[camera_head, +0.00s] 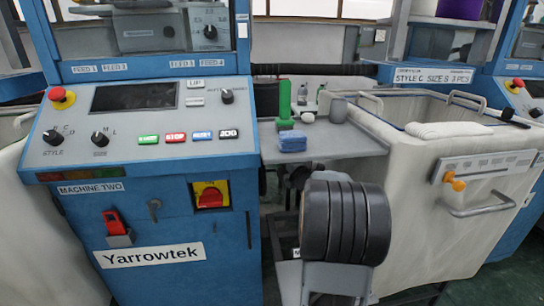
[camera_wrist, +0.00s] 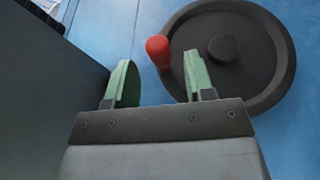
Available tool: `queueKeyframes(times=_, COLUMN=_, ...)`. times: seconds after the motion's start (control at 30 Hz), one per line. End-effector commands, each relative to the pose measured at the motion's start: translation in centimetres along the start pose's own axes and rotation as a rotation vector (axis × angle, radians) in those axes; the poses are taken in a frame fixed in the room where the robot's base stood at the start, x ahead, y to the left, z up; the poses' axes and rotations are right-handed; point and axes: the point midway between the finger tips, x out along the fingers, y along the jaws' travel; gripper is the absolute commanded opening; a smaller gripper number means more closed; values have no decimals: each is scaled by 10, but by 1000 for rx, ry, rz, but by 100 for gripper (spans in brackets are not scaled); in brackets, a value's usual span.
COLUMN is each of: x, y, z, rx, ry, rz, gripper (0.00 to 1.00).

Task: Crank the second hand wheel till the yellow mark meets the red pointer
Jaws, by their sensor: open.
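In the wrist view a dark round hand wheel (camera_wrist: 265,75) with a raised hub (camera_wrist: 223,49) is on a blue panel. A red knob (camera_wrist: 158,47) stands out at the wheel's left rim. My gripper (camera_wrist: 158,70) is open, with its two green fingers apart. The knob appears between the fingertips in the picture; I cannot tell whether they touch it. The right finger overlaps the wheel's left part. No yellow mark or red pointer shows. The head view shows neither the wheel nor my gripper; my arm's dark round joint fills its lower middle.
In the head view a blue machine labelled MACHINE TWO (camera_head: 90,188) stands at the left, with a red-and-yellow switch (camera_head: 210,196). A white bin (camera_head: 400,205) stands at the right.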

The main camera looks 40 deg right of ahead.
Motion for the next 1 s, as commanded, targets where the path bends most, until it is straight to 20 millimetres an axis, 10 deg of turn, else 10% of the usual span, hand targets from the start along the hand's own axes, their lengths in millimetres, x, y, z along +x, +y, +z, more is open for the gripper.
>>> queueKeyframes(times=0.73, x=44, y=0, z=-3, rx=2, ry=4, rz=1, gripper=49)
queueKeyframes(times=1.0, x=44, y=0, z=-3, rx=2, ry=5, rz=1, gripper=24)
